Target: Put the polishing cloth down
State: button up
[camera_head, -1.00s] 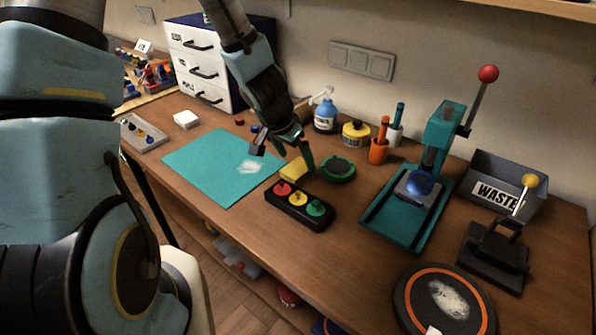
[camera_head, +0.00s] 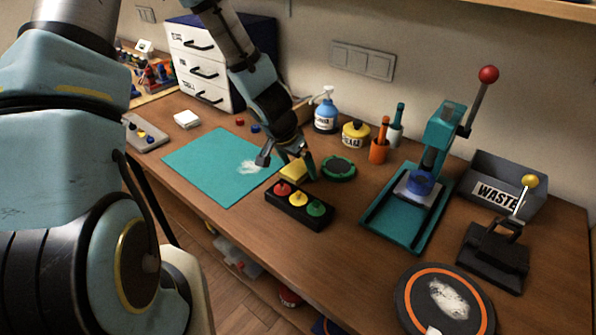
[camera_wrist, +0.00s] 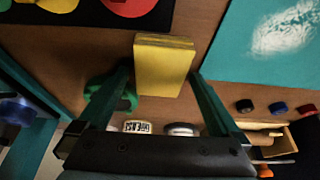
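The polishing cloth appears to be the yellow folded block (camera_head: 293,171) on the table, behind the button box and beside the teal mat. It also shows in the wrist view (camera_wrist: 163,68), between the tips of my gripper (camera_wrist: 162,72). My gripper (camera_head: 287,165) is low over the cloth with its fingers spread wide. The fingertips lie close to the cloth's two sides, with narrow gaps visible in the wrist view. The cloth's underside is hidden, so its contact with the table is not clear.
The black button box (camera_head: 299,207) with red, yellow and green buttons stands just in front. The teal mat (camera_head: 210,165) with a white smear is on the left. A teal press (camera_head: 405,215) stands farther right.

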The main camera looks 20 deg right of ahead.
aim_at(298, 167)
jog(key=c, duration=1.4)
jog(key=shift+o, duration=0.2)
jog(key=shift+r, duration=0.1)
notch_tip(298, 167, up, 10)
jog(key=p, duration=0.3)
jog(key=w+a+n+y, duration=0.1)
jog(key=w+a+n, duration=0.2)
jog(key=a, duration=0.8)
jog(key=w+a+n+t+b, duration=0.1)
jog(key=w+a+n, duration=0.2)
jog(key=w+a, duration=0.3)
jog(key=w+a+n+t+y, duration=0.1)
jog(key=w+a, duration=0.3)
jog(key=a, duration=1.2)
jog(key=shift+w+a+n+y+b, duration=0.2)
jog(key=shift+w+n+y+b, duration=0.15)
jog(key=shift+n, duration=0.55)
